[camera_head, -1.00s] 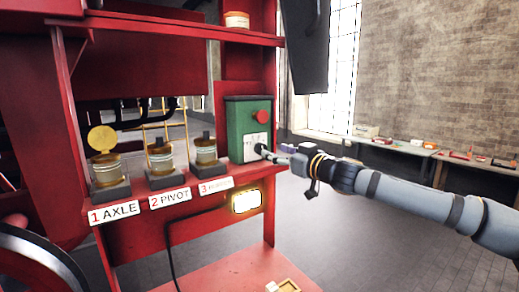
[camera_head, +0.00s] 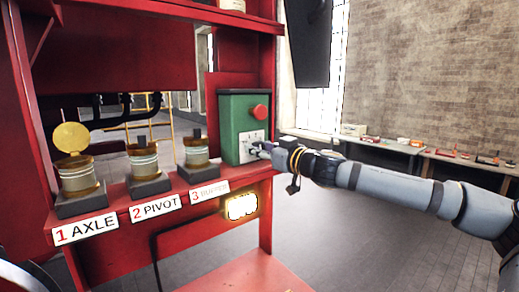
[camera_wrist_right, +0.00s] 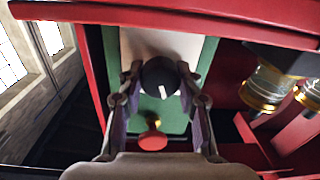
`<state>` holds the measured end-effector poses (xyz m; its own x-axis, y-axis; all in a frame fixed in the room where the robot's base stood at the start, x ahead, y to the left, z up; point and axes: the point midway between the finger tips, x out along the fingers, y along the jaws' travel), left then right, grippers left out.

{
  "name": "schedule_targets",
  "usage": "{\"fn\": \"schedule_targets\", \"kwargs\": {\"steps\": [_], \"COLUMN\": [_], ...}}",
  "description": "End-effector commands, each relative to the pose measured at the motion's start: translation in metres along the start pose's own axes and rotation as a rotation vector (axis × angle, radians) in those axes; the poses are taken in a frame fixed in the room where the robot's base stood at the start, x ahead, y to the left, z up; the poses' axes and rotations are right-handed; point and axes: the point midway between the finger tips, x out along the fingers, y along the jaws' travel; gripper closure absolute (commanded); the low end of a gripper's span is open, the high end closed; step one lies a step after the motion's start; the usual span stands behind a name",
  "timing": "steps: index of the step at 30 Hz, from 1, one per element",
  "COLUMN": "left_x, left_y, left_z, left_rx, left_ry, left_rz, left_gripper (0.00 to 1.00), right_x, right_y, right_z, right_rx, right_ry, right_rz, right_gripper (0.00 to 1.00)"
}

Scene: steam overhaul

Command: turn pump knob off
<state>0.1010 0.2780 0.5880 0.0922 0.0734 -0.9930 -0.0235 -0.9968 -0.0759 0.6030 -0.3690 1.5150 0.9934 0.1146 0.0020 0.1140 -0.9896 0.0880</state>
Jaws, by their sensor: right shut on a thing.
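A green pump box (camera_head: 231,117) with a red mushroom button (camera_head: 260,112) stands on the red shelf at its right end. Its black knob (camera_wrist_right: 160,77) with a white mark is on the pale plate, seen in the right wrist view. My right gripper (camera_head: 257,148) reaches in from the right at the plate; in the wrist view its two fingers (camera_wrist_right: 160,82) are on either side of the knob, shut on it. The gripper hides the knob in the head view. The red button also shows in the wrist view (camera_wrist_right: 152,141), between the fingers. My left gripper is not in view.
Several glass oilers stand on the red shelf, labelled axle (camera_head: 76,172), pivot (camera_head: 144,163) and a third (camera_head: 197,152). A lit lamp (camera_head: 241,206) is below the shelf edge. A long bench (camera_head: 400,147) with small items runs along the brick wall.

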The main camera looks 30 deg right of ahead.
Motion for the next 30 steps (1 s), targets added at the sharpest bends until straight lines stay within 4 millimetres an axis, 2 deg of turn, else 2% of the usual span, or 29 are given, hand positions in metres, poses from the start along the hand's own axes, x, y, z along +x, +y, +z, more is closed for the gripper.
{"fn": "schedule_targets", "kwargs": {"steps": [3,5,14,30], "left_x": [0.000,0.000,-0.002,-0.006], "left_y": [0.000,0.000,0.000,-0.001], "left_z": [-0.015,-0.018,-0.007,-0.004], "left_rx": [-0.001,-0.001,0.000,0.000], "left_ry": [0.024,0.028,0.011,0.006], "left_rz": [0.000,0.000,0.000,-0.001], "left_gripper": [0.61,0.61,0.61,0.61], "right_x": [0.000,0.000,0.000,0.000], "right_y": [0.000,0.000,-0.001,-0.002], "right_z": [0.002,0.002,0.002,0.003], "right_rx": [0.002,0.000,-0.090,-0.503], "right_ry": [-0.004,-0.004,-0.008,-0.023], "right_rz": [0.001,0.001,0.000,-0.004], "right_gripper": [0.97,0.97,0.97,0.97]}}
